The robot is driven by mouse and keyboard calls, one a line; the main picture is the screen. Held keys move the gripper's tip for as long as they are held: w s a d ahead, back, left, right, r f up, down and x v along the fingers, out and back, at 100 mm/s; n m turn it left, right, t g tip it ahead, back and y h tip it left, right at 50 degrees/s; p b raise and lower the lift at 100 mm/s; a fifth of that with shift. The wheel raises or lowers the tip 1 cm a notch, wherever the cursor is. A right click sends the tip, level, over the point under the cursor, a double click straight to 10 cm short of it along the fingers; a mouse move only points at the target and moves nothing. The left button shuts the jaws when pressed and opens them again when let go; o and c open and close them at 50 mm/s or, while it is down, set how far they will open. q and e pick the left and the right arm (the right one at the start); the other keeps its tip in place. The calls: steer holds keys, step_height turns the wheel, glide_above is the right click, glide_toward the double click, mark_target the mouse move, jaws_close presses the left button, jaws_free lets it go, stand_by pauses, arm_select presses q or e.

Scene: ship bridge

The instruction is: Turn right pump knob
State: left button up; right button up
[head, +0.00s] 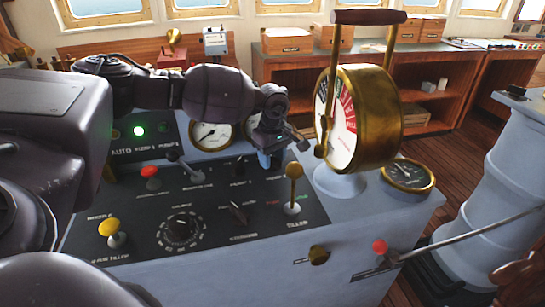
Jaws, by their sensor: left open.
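The slanted dark control panel (215,218) carries several levers and knobs. A small dark knob (239,167) sits at the panel's upper part above a label that seems to read PUMP; the label is too small to be sure. My left gripper (281,149) is open, just to the right of this knob and above the panel's upper right part. A small blue part (264,159) shows under the gripper; I cannot tell what it belongs to. The right pump knob is not clearly visible and may be behind the gripper. I cannot tell whether the fingers touch anything. My right gripper is not in view.
A brass telegraph (382,115) stands close to the gripper's right. A brass-topped lever (294,185) rises below the gripper. A red-knobbed lever (151,173), yellow-knobbed lever (109,229) and black dial (181,229) are to the left. A round gauge (408,175) lies at the right.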

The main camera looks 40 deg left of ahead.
arm_select(q)
jaws_close()
